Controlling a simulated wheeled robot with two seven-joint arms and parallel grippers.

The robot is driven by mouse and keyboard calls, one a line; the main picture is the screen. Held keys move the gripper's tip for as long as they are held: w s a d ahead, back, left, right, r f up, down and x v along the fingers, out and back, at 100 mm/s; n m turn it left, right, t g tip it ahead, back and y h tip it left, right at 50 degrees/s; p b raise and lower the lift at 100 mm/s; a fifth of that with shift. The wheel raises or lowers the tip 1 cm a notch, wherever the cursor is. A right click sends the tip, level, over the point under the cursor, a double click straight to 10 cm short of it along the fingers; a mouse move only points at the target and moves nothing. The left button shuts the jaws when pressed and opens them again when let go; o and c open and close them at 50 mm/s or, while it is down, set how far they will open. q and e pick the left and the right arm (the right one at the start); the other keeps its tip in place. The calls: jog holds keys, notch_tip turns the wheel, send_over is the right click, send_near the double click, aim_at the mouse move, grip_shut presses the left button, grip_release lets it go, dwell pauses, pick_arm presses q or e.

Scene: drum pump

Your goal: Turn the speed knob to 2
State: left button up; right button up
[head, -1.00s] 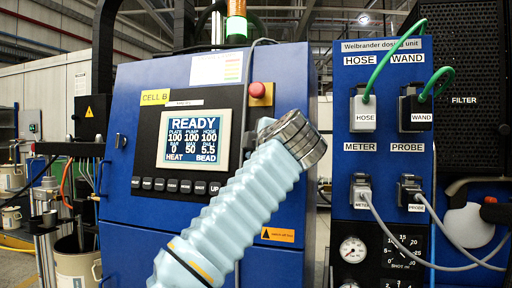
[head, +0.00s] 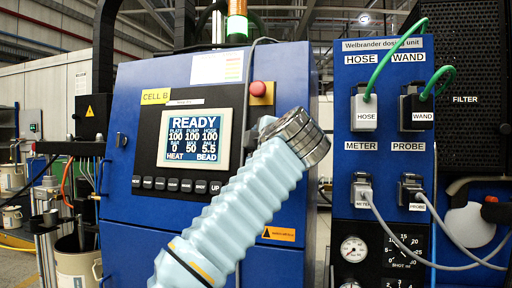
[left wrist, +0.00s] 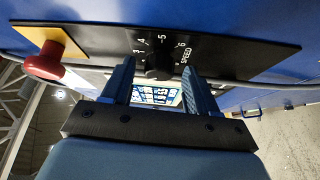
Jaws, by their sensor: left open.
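The black speed knob (left wrist: 158,66) is on a dark panel in the left wrist view, beside the word SPEED and white numbers; 3, 4, 5 and 6 can be read. Its pointer is too dark to read. My left gripper (left wrist: 157,74) is open, with one blue finger on each side of the knob; I cannot tell whether either finger touches it. In the head view my left arm hides the knob and most of the gripper. My right gripper is in neither view.
A red mushroom button (left wrist: 44,66) on a yellow plate sits left of the knob in the wrist view. The blue cabinet (head: 125,205) carries a READY screen (head: 194,138) with a row of buttons. A socket panel (head: 345,150) with cables stands to the right.

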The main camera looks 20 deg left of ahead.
pick_arm(q)
jog(key=b+v, duration=0.1)
jog(key=v, duration=1.2)
jog(key=w+a+f+n+t+h+b, duration=0.3)
jog(key=w+a+f+t+h+b, duration=0.15)
jog(key=a+h, duration=0.3)
jog(key=s+a+f+n+t+h+b, duration=0.25)
jog(key=s+a+n+h, duration=0.2)
jog(key=h, duration=0.35)
jog(key=p+x, duration=0.3)
jog(key=x, duration=1)
jog(key=shift+d, duration=0.25)
jog(key=shift+r+y, duration=0.1)
jog(key=shift+y, duration=0.15)
